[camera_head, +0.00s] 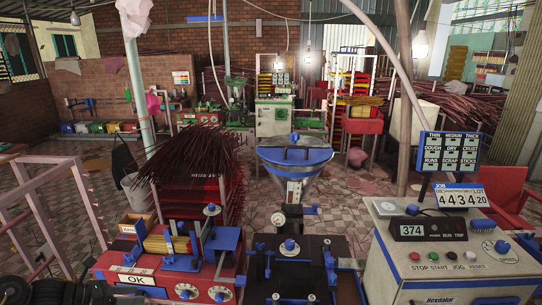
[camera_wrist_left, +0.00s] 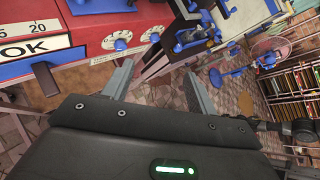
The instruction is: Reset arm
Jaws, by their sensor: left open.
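My left arm shows as dark parts at the bottom left corner of the head view. In the left wrist view my left gripper (camera_wrist_left: 158,86) has its two grey fingers wide apart, with nothing between them. Beyond the fingers are the front of the red machine with the OK label (camera_wrist_left: 42,46) and the tiled floor. In the head view the same red machine (camera_head: 140,264) stands just right of my left arm. I see no part of my right gripper in either view.
A black-topped bench with blue knobs (camera_head: 275,272) stands at the front centre. A grey control console (camera_head: 450,268) with a number display is at the right. A pink metal frame (camera_head: 88,200) stands at the left.

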